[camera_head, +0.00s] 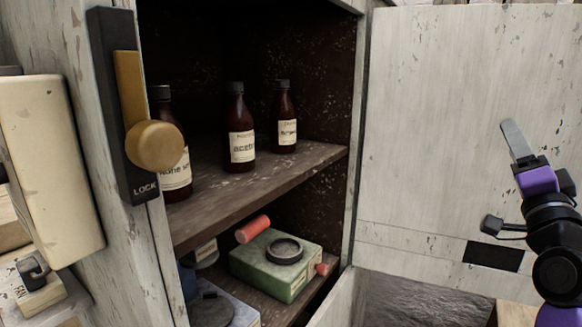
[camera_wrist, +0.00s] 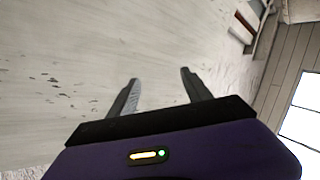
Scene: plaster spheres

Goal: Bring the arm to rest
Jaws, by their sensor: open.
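My gripper (camera_wrist: 159,82) is open and empty in the wrist view, its two grey fingers apart. In the head view my gripper (camera_head: 514,138) is at the right, raised with its fingers pointing up. It is in front of a pale, chipped white door panel (camera_head: 440,110). The gap between the fingers does not show from that side. In the wrist view the fingers point toward a pale scuffed surface (camera_wrist: 90,50), with nothing between them.
An open cabinet holds several brown bottles (camera_head: 241,146) on its upper shelf (camera_head: 215,200). A green box (camera_head: 272,267) and a red cylinder (camera_head: 253,229) are below. A yellow-handled lock (camera_head: 152,145) is on the left frame. A cream box (camera_head: 45,170) is at far left.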

